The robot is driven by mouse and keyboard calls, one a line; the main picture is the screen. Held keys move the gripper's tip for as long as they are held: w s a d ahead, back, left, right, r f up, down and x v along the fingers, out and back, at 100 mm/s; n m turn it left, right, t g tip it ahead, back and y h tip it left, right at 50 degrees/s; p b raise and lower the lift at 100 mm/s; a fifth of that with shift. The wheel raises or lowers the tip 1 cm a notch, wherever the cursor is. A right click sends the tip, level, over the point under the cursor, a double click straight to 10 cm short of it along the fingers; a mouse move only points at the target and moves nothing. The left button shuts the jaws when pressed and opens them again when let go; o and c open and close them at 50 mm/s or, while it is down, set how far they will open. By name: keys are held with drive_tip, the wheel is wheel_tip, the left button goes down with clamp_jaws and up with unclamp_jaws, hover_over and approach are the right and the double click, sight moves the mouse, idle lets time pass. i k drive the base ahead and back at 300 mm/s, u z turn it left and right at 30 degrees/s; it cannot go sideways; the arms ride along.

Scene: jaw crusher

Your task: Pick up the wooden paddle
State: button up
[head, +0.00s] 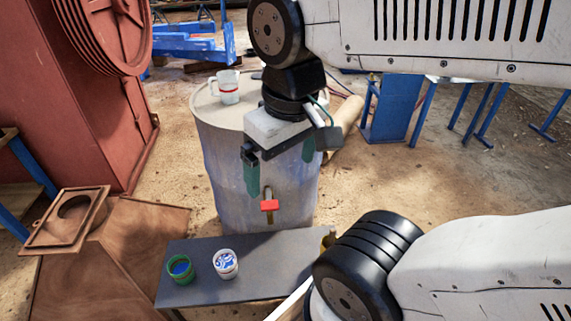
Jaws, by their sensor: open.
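No wooden paddle can be made out for certain in the head view. A pale, narrow strip (289,301) shows at the bottom, beside the dark bench, partly hidden by my arm; I cannot tell whether it is the paddle. My gripper (281,167) points down in front of the grey drum, its two green fingers apart and nothing visible between them. The strip lies below the gripper in the picture, apart from it.
The grey drum (222,150) carries a measuring jug (227,87) on top and a red-handled tap (269,205) in front. The dark bench (200,287) holds a green-rimmed tin (180,268) and a white tub (225,264). A large red machine (75,110) stands left.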

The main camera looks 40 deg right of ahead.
sight(331, 240)
drive_tip(key=z, duration=1.15)
